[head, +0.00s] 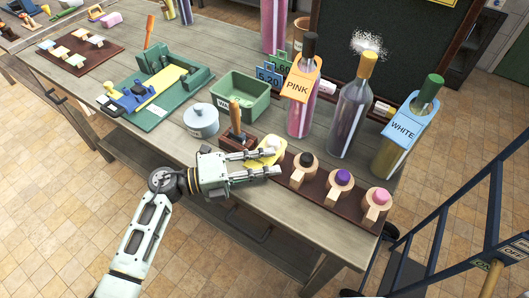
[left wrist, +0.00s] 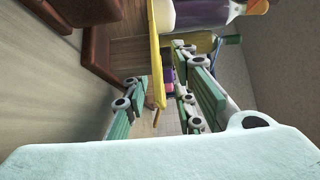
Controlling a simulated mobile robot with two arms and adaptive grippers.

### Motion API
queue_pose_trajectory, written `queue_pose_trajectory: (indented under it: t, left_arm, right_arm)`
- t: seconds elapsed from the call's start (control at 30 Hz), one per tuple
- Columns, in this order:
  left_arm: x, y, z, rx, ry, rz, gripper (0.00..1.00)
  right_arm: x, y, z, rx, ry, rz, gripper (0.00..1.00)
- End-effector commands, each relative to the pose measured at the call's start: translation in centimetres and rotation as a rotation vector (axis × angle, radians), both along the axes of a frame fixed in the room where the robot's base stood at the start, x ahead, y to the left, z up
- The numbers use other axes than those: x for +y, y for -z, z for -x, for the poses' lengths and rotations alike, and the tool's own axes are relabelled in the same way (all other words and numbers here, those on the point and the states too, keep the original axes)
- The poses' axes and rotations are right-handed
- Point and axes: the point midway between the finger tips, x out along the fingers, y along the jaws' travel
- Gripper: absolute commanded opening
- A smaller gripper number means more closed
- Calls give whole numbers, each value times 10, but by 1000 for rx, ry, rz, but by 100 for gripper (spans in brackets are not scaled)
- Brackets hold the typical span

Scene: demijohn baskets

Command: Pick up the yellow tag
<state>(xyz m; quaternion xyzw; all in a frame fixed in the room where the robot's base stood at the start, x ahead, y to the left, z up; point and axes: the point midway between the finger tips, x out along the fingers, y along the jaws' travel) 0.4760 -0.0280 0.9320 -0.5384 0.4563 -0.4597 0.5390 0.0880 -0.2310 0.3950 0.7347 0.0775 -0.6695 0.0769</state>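In the left wrist view the tag (left wrist: 158,62) is a thin yellow strip, seen edge-on, between the fingers (left wrist: 158,108). A gap shows between the tag and the finger at left; contact at right cannot be told. My right gripper is not in view.
The rack (head: 329,195) holds black, purple and pink stoppers. Behind stand a pink-tagged bottle (head: 301,115), an untagged yellow-capped bottle (head: 350,115) and a white-tagged bottle (head: 392,150). A wooden-handled tool (head: 236,118), grey pot (head: 201,121) and green bin (head: 243,95) are close by.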

Motion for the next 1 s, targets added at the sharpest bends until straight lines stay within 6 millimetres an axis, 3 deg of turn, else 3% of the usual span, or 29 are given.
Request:
queue_pose_trajectory:
  t: [0.23, 0.5, 0.87, 1.0]
  left_arm:
    - [-1, 1, 0, 0, 0, -1, 24]
    - [-1, 1, 0, 0, 0, -1, 0]
    - [-1, 1, 0, 1, 0, -2, 0]
    - [-1, -8, 0, -2, 0, -3, 0]
  right_arm:
    - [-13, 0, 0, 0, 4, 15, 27]
    - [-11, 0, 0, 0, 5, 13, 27]
    - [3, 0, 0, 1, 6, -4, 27]
    - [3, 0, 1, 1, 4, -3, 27]
